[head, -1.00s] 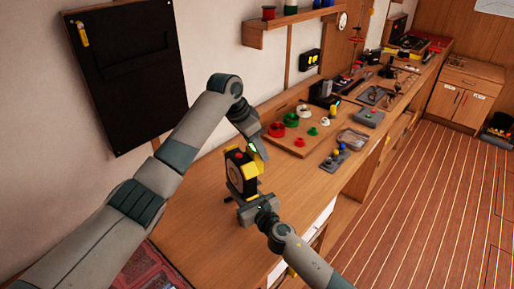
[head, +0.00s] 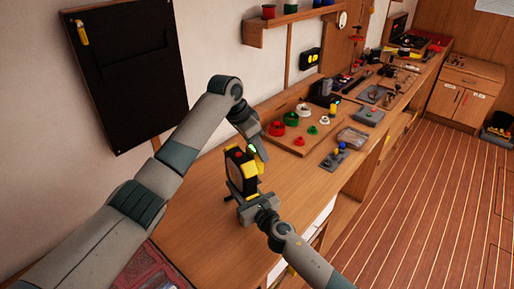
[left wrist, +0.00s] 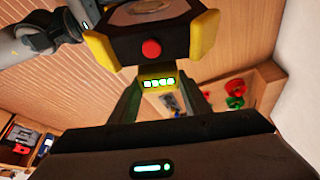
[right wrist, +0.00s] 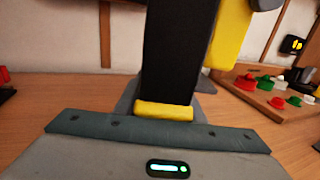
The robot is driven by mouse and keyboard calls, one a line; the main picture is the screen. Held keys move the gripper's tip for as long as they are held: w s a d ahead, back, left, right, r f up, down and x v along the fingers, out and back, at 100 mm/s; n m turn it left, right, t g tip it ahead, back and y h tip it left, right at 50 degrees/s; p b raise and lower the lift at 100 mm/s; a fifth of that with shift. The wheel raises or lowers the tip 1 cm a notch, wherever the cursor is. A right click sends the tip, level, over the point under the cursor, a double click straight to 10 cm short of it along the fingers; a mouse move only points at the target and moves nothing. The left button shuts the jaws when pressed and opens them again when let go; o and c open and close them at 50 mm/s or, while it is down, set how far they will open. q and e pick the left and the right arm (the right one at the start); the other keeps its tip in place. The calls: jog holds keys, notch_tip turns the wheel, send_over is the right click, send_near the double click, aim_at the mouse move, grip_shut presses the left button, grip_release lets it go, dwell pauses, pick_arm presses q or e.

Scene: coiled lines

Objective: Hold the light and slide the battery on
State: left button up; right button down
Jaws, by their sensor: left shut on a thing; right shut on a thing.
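The light (head: 238,172) is a black block with yellow corners, a round lens and a red button on top. It stands upright above the table in the head view. My right gripper (head: 252,206) is shut on its lower end; in the right wrist view the light's black side (right wrist: 178,55) rises from a yellow foot between the fingers. My left gripper (head: 260,152) is shut on the yellow battery (left wrist: 158,82), which shows a row of green lamps. The battery is close against the light beside the red button (left wrist: 151,48). I cannot tell whether they are joined.
The wooden bench (head: 190,235) is clear around the grippers. A board with green, white and red round parts (head: 291,119) lies behind, with a small grey block (head: 340,158) and a clear tray (head: 353,138) to its right. A black panel (head: 125,75) hangs on the wall.

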pick_arm(q)
jog(key=shift+f, duration=0.65)
jog(key=o, duration=1.4)
jog(key=shift+c, duration=0.2)
jog(key=shift+f, duration=0.1)
jog(key=v, duration=1.2)
pick_arm(e)
jog(key=c, duration=1.1)
grip_release()
